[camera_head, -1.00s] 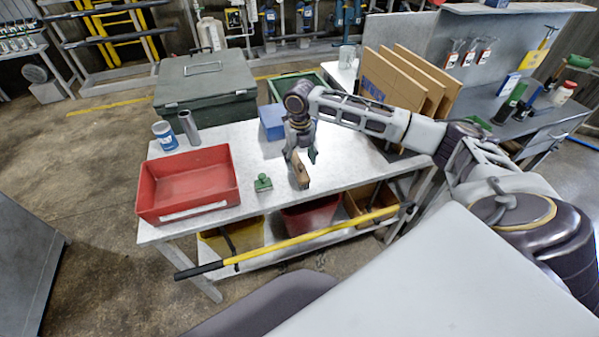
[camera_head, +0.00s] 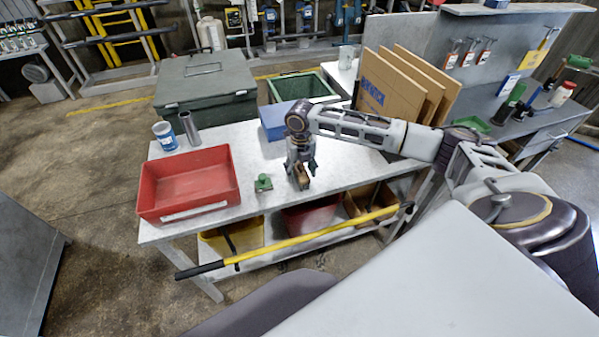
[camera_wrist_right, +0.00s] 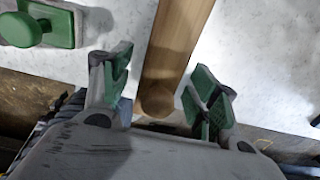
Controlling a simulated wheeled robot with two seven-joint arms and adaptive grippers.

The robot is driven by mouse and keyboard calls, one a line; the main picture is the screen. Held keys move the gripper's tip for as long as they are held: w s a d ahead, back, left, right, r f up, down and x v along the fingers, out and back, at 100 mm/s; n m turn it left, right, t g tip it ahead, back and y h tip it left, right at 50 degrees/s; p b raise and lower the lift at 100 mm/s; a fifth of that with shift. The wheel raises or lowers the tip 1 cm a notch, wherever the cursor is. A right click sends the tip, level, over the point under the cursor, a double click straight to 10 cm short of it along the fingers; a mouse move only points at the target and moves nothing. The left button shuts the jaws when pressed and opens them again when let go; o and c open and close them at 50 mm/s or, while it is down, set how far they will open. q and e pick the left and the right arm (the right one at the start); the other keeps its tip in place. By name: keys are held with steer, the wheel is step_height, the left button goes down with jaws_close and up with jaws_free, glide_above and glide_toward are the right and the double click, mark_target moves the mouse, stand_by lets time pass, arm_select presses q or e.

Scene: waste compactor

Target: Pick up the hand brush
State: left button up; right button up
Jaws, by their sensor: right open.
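The hand brush (camera_head: 303,183) shows as a brown wooden piece at the front edge of the metal table, under my right gripper (camera_head: 301,170). In the right wrist view its rounded wooden handle (camera_wrist_right: 178,45) runs down from the top edge, its end between the two green-padded fingers of my right gripper (camera_wrist_right: 160,82). The fingers are open, one on each side of the handle, with a gap to each. The brush's bristles are not visible. My left gripper is not in view.
A green knobbed tool (camera_head: 263,183) lies left of the brush and also shows in the wrist view (camera_wrist_right: 42,27). A red tray (camera_head: 225,190), a blue box (camera_head: 275,120), a blue-labelled can (camera_head: 165,136) and a metal cylinder (camera_head: 190,130) share the table (camera_head: 270,215).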

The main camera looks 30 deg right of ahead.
steer(key=shift+f, duration=0.15)
stand_by(0.3)
steer(key=c, duration=1.2)
